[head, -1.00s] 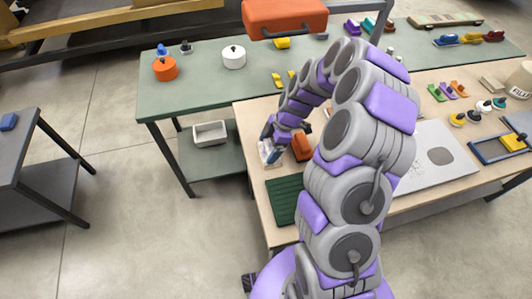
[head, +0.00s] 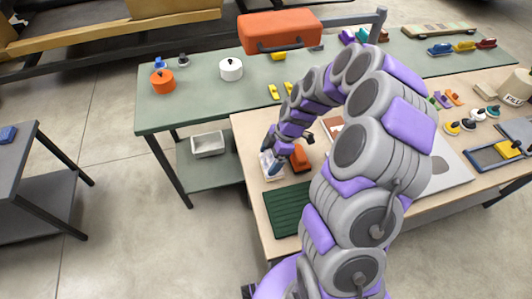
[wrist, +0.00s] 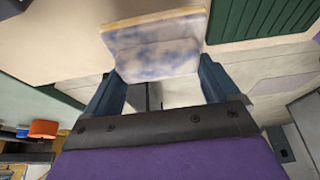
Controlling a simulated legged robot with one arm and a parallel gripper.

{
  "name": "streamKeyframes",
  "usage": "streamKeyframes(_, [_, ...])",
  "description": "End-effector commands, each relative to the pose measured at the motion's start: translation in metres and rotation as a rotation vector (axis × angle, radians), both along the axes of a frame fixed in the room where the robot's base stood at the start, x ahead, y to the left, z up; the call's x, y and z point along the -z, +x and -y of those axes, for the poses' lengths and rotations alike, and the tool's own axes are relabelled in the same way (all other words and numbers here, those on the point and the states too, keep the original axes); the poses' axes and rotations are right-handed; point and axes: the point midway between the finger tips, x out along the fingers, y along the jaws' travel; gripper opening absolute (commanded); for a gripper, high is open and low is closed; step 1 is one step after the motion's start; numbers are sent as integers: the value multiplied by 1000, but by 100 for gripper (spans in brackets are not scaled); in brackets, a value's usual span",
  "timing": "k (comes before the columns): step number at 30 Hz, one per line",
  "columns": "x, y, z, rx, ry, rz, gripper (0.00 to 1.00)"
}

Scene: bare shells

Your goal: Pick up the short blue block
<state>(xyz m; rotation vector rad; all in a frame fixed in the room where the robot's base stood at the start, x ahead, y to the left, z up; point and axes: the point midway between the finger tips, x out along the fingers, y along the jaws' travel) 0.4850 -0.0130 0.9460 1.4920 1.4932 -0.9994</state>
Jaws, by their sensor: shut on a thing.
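My gripper (head: 274,158) is low over the near left of the wooden table. In the wrist view its two dark blue fingers (wrist: 160,78) stand on either side of a flat, pale block with blue smudges and a tan edge (wrist: 155,48). The gripper is shut on this block. The block also shows as a whitish patch in the head view (head: 268,172); whether it touches the table I cannot tell. A small plain blue block (head: 7,134) lies on the dark table at the far left, away from my gripper.
A dark green ribbed mat (head: 287,209) lies just in front of the gripper. An orange thing (head: 299,158) stands close to its right. The green table (head: 200,100) behind holds pots and small coloured pieces. An orange toolbox (head: 280,30) is at the back.

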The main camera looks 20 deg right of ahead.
Motion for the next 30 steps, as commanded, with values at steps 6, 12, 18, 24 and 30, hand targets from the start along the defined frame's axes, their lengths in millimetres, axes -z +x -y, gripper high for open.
streamKeyframes(6, [-7,-43,15,5,2,-1,38])
streamKeyframes(12, [-10,-87,27,3,3,-3,38])
streamKeyframes(18, [-12,-113,37,4,1,0,38])
streamKeyframes(24, [-13,-124,40,3,0,1,38])
streamKeyframes(30, [-13,-127,41,2,0,1,38])
